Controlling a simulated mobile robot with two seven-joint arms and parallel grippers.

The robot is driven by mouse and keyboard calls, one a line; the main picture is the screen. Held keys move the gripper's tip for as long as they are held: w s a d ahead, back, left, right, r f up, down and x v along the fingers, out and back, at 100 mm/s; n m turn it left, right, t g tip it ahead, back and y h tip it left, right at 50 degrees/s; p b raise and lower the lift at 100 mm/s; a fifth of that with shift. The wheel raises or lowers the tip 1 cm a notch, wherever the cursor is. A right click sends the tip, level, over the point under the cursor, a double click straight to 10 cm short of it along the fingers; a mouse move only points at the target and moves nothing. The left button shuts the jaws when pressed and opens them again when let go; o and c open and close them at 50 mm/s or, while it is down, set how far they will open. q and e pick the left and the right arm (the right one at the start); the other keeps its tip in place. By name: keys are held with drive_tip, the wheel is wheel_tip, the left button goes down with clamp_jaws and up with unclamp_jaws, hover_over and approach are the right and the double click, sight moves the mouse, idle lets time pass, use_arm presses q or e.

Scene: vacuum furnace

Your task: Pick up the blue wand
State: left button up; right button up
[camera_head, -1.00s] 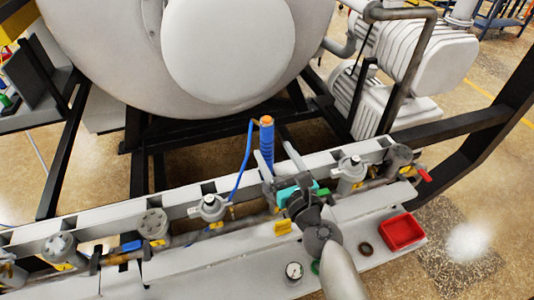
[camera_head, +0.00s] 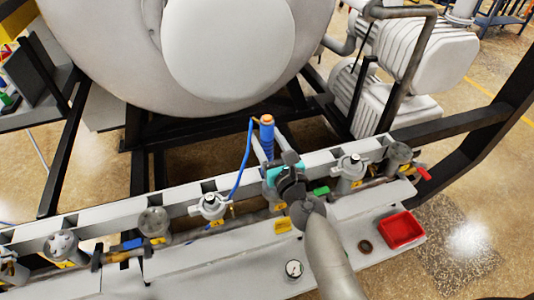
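The blue wand (camera_head: 266,136) stands upright with an orange tip, behind the grey rail, and a blue cable runs down from its top on the left. My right gripper (camera_head: 264,158) reaches up from the lower right, with one finger on each side of the wand's lower part. The fingers look apart, and I cannot tell whether they touch the wand. The wand's lower end is hidden behind the gripper. My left gripper is not in view.
Several grey valves, such as one valve (camera_head: 210,206), line the grey rail (camera_head: 180,213). A red tray (camera_head: 401,230), a dark ring (camera_head: 365,246) and a round gauge (camera_head: 294,269) lie on the front shelf. The large furnace vessel (camera_head: 110,50) stands behind.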

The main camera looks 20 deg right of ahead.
clamp_jaws()
idle(1.0)
